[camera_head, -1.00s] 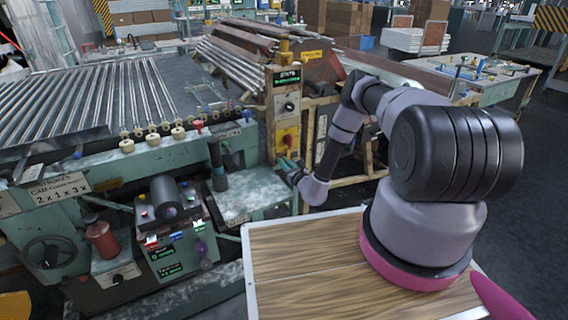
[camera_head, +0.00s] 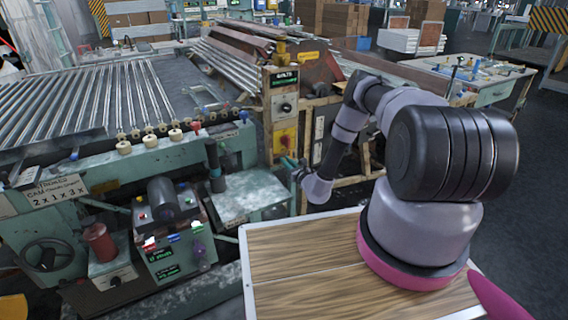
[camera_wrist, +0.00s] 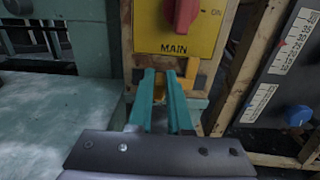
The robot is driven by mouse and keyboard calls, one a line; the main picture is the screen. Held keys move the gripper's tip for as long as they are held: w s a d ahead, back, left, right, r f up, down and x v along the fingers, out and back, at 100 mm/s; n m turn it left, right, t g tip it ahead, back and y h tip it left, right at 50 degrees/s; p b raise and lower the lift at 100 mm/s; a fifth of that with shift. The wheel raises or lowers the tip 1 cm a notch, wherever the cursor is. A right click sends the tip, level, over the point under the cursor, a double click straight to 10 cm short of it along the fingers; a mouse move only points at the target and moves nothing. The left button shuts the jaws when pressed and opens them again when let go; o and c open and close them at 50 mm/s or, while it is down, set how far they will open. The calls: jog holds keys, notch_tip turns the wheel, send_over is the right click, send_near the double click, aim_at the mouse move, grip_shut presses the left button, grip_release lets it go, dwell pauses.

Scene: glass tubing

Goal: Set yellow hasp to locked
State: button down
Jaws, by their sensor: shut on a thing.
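The yellow hasp (camera_wrist: 191,72) shows in the wrist view just under a yellow panel (camera_wrist: 195,42) marked MAIN. My gripper (camera_wrist: 161,74) has its two teal fingers at the hasp, closed on it with a narrow gap between them. The fingers hide part of the hasp, so I cannot tell its exact setting. A red rotary switch (camera_wrist: 182,14) sits on the panel above the fingertips, with ON printed to its right. In the head view my gripper (camera_head: 287,162) is at the lower edge of the yellow panel (camera_head: 286,138); the hasp is too small to make out there.
In the wrist view a dark board with white scales (camera_wrist: 275,75) and a blue knob (camera_wrist: 298,115) stands right of the wooden post. A pale green machine surface (camera_wrist: 50,125) lies at left. In the head view a wooden-topped surface (camera_head: 300,250) is below my arm.

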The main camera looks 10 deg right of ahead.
jog(key=c, duration=0.8)
grip_release()
jog(key=shift+d, duration=0.25)
jog(key=shift+c, duration=0.2)
jog(key=shift+s, duration=0.1)
jog(key=v, duration=1)
jog(key=shift+s, duration=0.3)
jog(key=shift+d, duration=0.1)
